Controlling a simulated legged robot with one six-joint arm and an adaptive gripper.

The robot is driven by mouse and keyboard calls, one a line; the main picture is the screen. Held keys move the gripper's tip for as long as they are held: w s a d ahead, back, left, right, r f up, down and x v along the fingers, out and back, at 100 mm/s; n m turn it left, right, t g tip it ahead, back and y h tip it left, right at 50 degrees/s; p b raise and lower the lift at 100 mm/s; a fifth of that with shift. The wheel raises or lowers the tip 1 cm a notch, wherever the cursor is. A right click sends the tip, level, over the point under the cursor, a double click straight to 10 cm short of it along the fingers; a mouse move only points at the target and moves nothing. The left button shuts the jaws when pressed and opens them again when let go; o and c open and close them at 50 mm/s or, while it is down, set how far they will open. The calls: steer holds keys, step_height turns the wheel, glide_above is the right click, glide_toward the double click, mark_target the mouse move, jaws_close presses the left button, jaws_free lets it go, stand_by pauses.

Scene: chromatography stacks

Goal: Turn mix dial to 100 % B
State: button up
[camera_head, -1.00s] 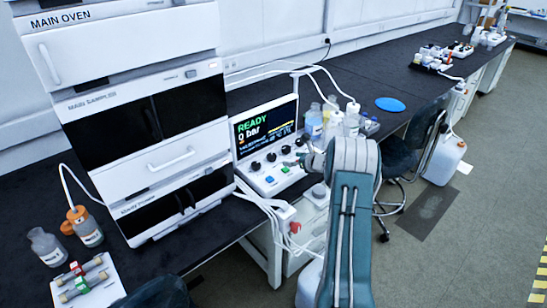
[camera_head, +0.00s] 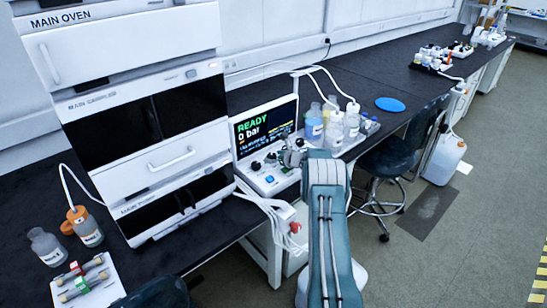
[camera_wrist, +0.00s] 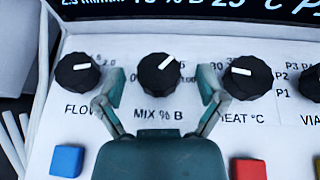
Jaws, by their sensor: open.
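The mix dial (camera_wrist: 159,74) is a round black knob with a white pointer line, above the label "MIX % B" in the wrist view. Its pointer is tilted up and to the right. My gripper (camera_wrist: 160,82) is open, with one finger to the left of the mix dial and one to the right, both apart from it. In the head view my gripper (camera_head: 291,157) is at the control panel (camera_head: 262,183), and my arm hides part of the panel. The screen (camera_head: 265,130) above reads "READY" and "0 bar".
The flow dial (camera_wrist: 78,72) is close to my left finger and the heat dial (camera_wrist: 247,77) close to my right finger. A blue button (camera_wrist: 66,160) and a red button (camera_wrist: 249,169) sit below. Bottles (camera_head: 334,131) stand right of the screen.

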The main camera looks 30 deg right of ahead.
steer(key=c, duration=1.1)
steer(key=shift+c, duration=0.2)
steer(key=shift+a+m+h, duration=0.1)
steer(key=shift+m+h, duration=0.3)
steer(key=shift+h, duration=0.1)
steer(key=shift+a+m+h, duration=0.2)
steer(key=shift+m+h, duration=1.4)
steer(key=shift+h, duration=0.2)
steer(key=shift+m+h, duration=1)
steer(key=shift+h, duration=0.2)
steer(key=shift+r+m+h, duration=0.1)
steer(key=shift+m+h, duration=0.3)
